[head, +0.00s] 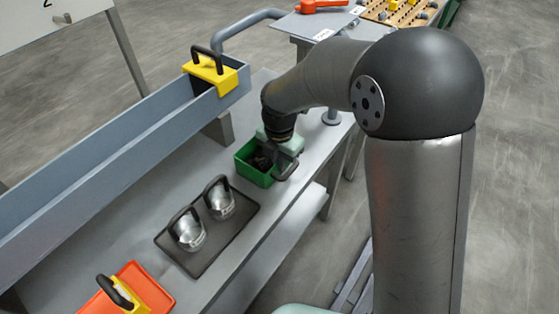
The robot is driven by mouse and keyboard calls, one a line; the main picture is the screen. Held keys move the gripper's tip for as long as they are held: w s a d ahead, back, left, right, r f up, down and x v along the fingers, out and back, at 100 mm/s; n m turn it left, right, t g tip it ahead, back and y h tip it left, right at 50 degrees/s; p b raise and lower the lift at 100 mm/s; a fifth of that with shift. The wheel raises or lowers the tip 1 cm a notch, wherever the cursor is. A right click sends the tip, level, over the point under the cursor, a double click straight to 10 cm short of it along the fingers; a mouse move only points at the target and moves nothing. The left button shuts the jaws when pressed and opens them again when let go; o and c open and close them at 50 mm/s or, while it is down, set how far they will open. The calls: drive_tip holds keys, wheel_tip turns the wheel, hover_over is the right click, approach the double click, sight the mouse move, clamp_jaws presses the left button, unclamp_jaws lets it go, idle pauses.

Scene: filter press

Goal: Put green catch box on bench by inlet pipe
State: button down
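The green catch box (243,171) is at the far end of the grey metal bench (236,262), on or just above its top; I cannot tell whether it touches. It looks level, with dark contents and a black handle (289,168) at its right side. My gripper (280,152) is right above the box, at the handle side. Its fingers are mostly hidden by the wrist and handle, so its grip is unclear.
A long blue-grey trough (110,160) with a yellow handled block (212,74) runs along the bench's left. A dark tray (207,257) with two metal handled cups is nearer, then an orange tray (150,289). A side table (290,24) stands behind.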

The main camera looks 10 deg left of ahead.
drive_tip(key=shift+f, duration=0.15)
drive_tip(key=c, duration=1.6)
unclamp_jaws()
drive_tip(key=shift+c, duration=0.2)
wheel_tip(320, 180, up, 12)
drive_tip(key=s+d+m, duration=0.4)
drive_tip(key=d+m, duration=0.5)
drive_tip(key=d, duration=0.1)
drive_tip(key=s+d+m, duration=0.4)
drive_tip(key=d+m, duration=0.5)
drive_tip(key=s+d+f+m, duration=0.3)
drive_tip(key=s+d+m, duration=0.5)
drive_tip(key=m, duration=0.5)
drive_tip(key=shift+s+d+f, duration=0.15)
drive_tip(key=shift+s+f, duration=0.15)
drive_tip(key=shift+s, duration=0.85)
